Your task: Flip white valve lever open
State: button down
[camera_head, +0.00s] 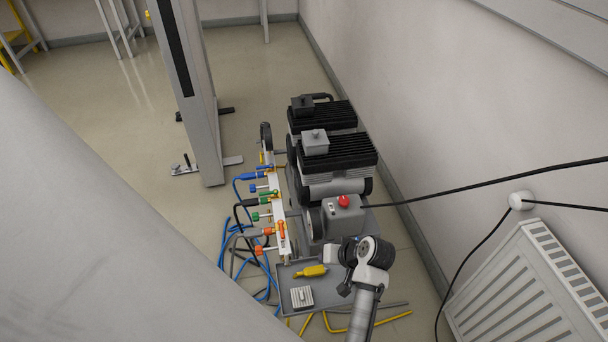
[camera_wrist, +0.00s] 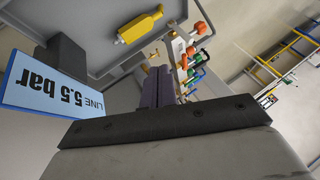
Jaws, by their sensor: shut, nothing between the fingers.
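A pale valve rail (camera_head: 279,212) runs beside the compressor, with blue (camera_head: 254,187), green (camera_head: 264,215) and orange (camera_head: 267,231) levers and fittings on it. In the wrist view the orange handle (camera_wrist: 200,28) and green fittings (camera_wrist: 193,56) show past my fingers.
A grey tray (camera_head: 327,300) holds a yellow tool (camera_head: 312,271) and a silver finned block (camera_head: 301,297). A blue "LINE 5.5 bar" sign (camera_wrist: 45,80) is close beside my gripper. The compressor (camera_head: 335,160) stands behind the rail. Hoses (camera_head: 228,240) lie left; a radiator (camera_head: 530,285) is right.

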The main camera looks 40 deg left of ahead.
jog(key=x, duration=0.9)
jog(key=shift+a, duration=0.15)
jog(key=s+a, duration=0.1)
jog(key=a+p, duration=0.1)
jog(key=shift+s+a+f, duration=0.2)
jog(key=shift+s+a, duration=0.2)
jog(key=shift+s+a+f, duration=0.1)
jog(key=shift+s+a, duration=0.15)
jog(key=shift+a, duration=0.15)
jog(key=shift+p, duration=0.4)
jog(key=shift+s, duration=0.1)
jog(key=shift+s+a, duration=0.1)
jog(key=shift+a, duration=0.05)
